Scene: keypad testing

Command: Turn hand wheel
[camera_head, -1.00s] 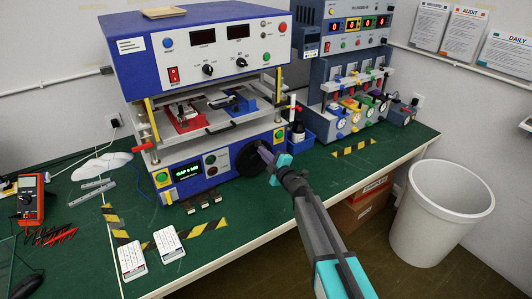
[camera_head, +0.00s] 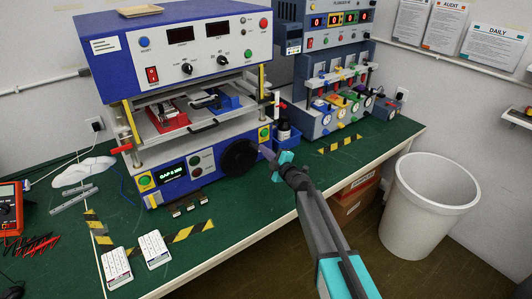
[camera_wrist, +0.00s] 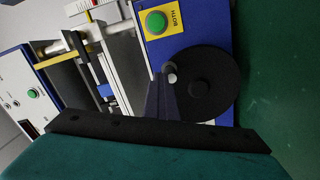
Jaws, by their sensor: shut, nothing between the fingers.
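The black hand wheel (camera_head: 240,158) is on the lower front right of the blue and white test machine. In the wrist view the wheel (camera_wrist: 206,88) is a dark disc with a central hub and a small light knob (camera_wrist: 170,73) near its rim. My gripper (camera_head: 266,152) is at the wheel's right side in the head view. In the wrist view my gripper (camera_wrist: 168,85) has its fingers together, with the tips at the knob. I cannot tell whether they touch it. A lit display (camera_head: 172,173) is left of the wheel.
A green button (camera_wrist: 155,22) on a yellow plate sits beside the wheel. A blue bin (camera_head: 288,138) with a bottle stands right of the machine. Two white keypads (camera_head: 117,267) lie on the green bench. A white waste bin (camera_head: 428,205) stands on the floor at right.

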